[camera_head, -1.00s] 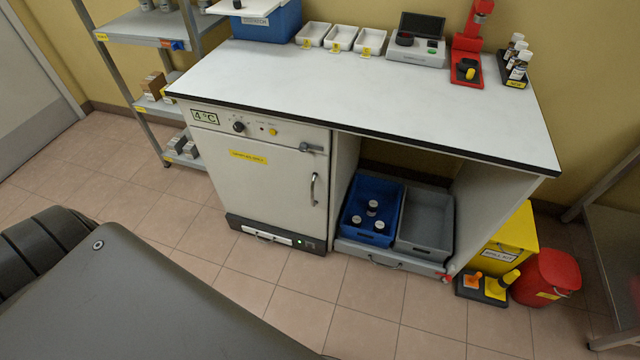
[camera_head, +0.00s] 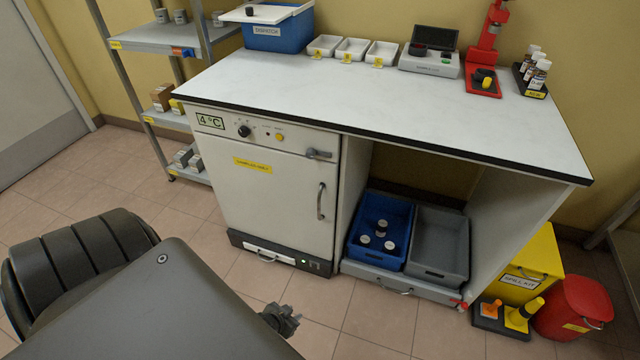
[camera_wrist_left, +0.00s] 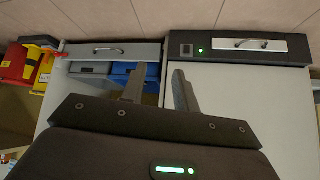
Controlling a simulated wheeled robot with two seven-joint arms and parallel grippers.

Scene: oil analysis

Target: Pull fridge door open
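The fridge (camera_head: 265,190) is a white cabinet under the left of the bench, with a "4 °C" label. Its door (camera_head: 262,205) is closed. A vertical metal handle (camera_head: 320,201) is on the door's right side, with a latch (camera_head: 318,154) above it. My left gripper (camera_head: 283,318) shows partly past my arm, low in front of the fridge and apart from the handle. In the left wrist view, upside down, its two fingers (camera_wrist_left: 158,90) are spread with nothing between them. The white door (camera_wrist_left: 245,105) fills the right there; the door handle is not visible. My right gripper is not in view.
A grey drawer (camera_head: 275,255) with a green light is below the door. Blue (camera_head: 357,255) and grey (camera_head: 441,240) crates sit in the open bay at right. A yellow bin (camera_head: 525,275) and red bucket (camera_head: 575,305) stand farther right. Floor before the fridge is clear.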

